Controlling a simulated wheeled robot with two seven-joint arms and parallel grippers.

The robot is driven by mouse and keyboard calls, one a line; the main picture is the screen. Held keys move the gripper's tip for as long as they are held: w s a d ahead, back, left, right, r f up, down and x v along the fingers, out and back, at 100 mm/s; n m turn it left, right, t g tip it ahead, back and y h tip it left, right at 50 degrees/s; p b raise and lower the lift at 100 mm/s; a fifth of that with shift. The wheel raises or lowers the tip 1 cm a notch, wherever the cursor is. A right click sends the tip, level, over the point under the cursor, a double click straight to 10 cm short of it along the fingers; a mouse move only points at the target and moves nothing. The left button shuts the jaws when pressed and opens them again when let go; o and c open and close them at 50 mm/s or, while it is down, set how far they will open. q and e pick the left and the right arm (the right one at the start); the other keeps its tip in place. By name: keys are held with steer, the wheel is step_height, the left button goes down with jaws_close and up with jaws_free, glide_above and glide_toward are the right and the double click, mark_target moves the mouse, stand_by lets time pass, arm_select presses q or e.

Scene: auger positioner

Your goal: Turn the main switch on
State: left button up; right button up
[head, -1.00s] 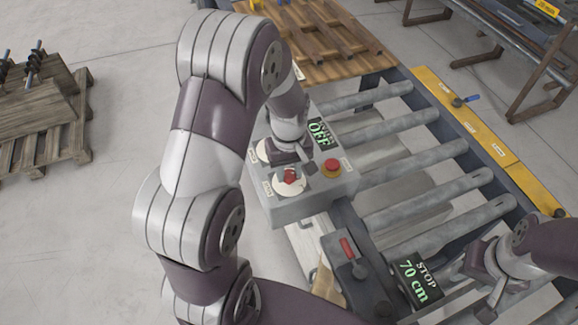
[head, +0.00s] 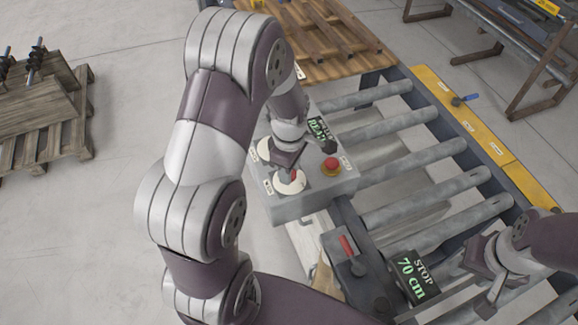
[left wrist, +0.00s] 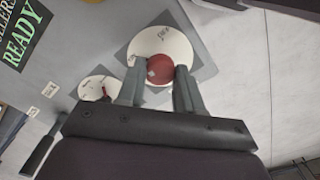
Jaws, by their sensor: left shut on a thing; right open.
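A grey control box (head: 310,205) stands beside the roller conveyor. Its display (head: 318,130) reads READY, seen clearly in the left wrist view (left wrist: 22,32). The main switch is a red knob (head: 294,175) on a white dial (head: 289,187) near the front edge of the box. My left gripper (head: 289,170) is above this dial, shut on the red knob. In the left wrist view the knob (left wrist: 160,70) lies between the two fingers (left wrist: 158,78). My right gripper (head: 484,279) is open and empty over the rollers at lower right.
A second white dial (head: 264,148) is partly hidden behind my left gripper. A red stop button (head: 332,164) on yellow is on the box's right. A STOP 70 cm display (head: 415,275) and a red-handled unit (head: 347,247) stand in front. A wooden pallet (head: 45,135) lies left.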

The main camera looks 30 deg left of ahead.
arm_select(q)
steer(key=shift+n, duration=0.5)
steer(key=o, duration=1)
steer(key=shift+o, duration=0.2)
step_height(320, 180, up, 13)
steer(key=b, duration=0.1)
steer(key=shift+b, duration=0.35)
steer(key=shift+f, duration=0.1)
